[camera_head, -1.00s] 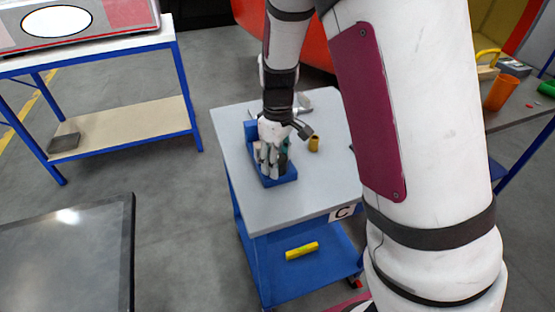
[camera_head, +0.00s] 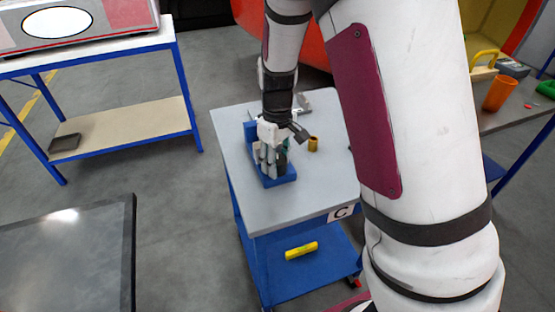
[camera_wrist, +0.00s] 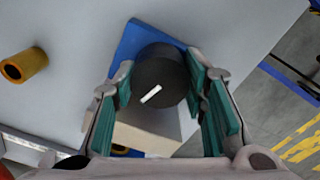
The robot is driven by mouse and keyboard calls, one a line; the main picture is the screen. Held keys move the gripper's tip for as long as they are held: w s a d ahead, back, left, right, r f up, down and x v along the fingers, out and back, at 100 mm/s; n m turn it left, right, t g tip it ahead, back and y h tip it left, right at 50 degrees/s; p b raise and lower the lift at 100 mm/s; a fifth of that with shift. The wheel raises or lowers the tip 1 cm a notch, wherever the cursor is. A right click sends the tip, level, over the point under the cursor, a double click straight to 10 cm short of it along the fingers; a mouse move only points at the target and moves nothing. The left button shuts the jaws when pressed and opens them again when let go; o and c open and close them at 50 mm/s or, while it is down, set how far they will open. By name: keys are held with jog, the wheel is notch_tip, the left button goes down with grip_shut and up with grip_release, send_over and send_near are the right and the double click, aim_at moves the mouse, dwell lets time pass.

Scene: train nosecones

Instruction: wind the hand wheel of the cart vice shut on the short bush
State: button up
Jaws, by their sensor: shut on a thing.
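The blue cart vice (camera_head: 283,181) sits on the grey top of the cart marked C, mostly hidden by my gripper in the head view. Its blue body also shows in the wrist view (camera_wrist: 128,48). The dark round hand wheel (camera_wrist: 160,72) with a white mark is between my fingers. My gripper (camera_wrist: 160,88) has green pads and is shut on the wheel from both sides. My gripper is over the vice in the head view (camera_head: 270,160). A brass-coloured hollow bush (camera_head: 313,144) stands on the cart top, apart from the vice; it also shows in the wrist view (camera_wrist: 25,65). Whether anything is between the vice jaws is hidden.
The cart top (camera_head: 310,185) is clear in front of the vice. A yellow bar (camera_head: 301,250) lies on the lower shelf. A bench with an orange cup (camera_head: 499,94) stands at right, and a blue-framed table (camera_head: 120,50) at left.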

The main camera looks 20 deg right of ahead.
aim_at(278, 159)
jog(key=m+p, duration=0.2)
jog(key=m, duration=0.3)
jog(key=shift+r, duration=0.1)
jog(key=shift+m+p, duration=0.65)
jog(key=shift+m, duration=1.35)
jog(key=shift+w, duration=0.1)
jog(key=o, duration=0.9)
notch_tip(278, 159, up, 12)
jog(key=shift+d, duration=0.1)
